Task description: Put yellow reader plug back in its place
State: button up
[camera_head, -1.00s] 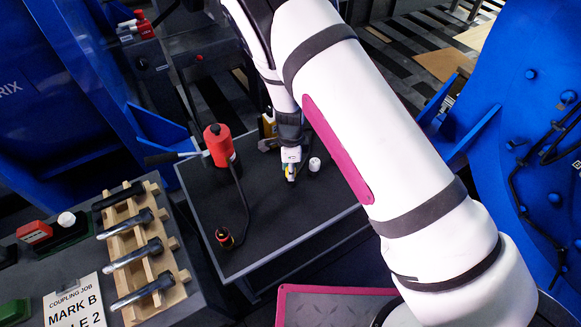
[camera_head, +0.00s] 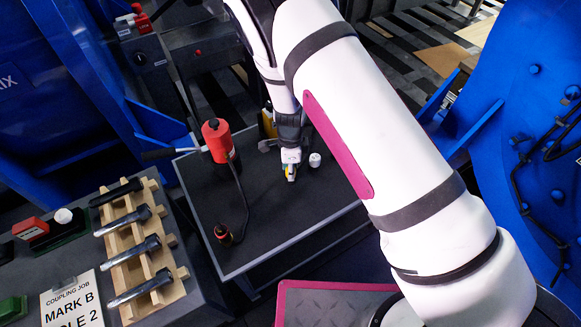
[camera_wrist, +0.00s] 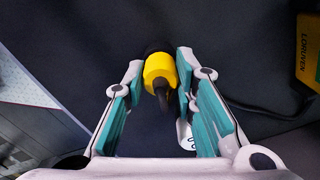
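The yellow reader plug (camera_wrist: 159,71) is between my fingertips in the wrist view, with a black collar at its far end and a black stem or cable at its near end. My gripper (camera_wrist: 161,68) has its teal-padded fingers drawn in to both sides of the yellow body, with no clear gap. In the head view my gripper (camera_head: 291,172) points down over the dark tabletop (camera_head: 270,220), and a small bit of yellow shows at its tips. I cannot tell whether the plug touches the table. No seat for it can be made out.
A red cylinder tool (camera_head: 217,140) stands left of my gripper; its cable runs to a small dark connector (camera_head: 223,233). A white-topped knob (camera_head: 314,160) is close on the right. A yellow labelled box (camera_wrist: 308,48) lies right. A wooden rack (camera_head: 140,250) of bars stands left.

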jog(key=o, duration=0.4)
jog(key=shift+r, duration=0.1)
notch_tip(320, 180, up, 12)
jog(key=shift+f, duration=0.1)
dwell(0.7)
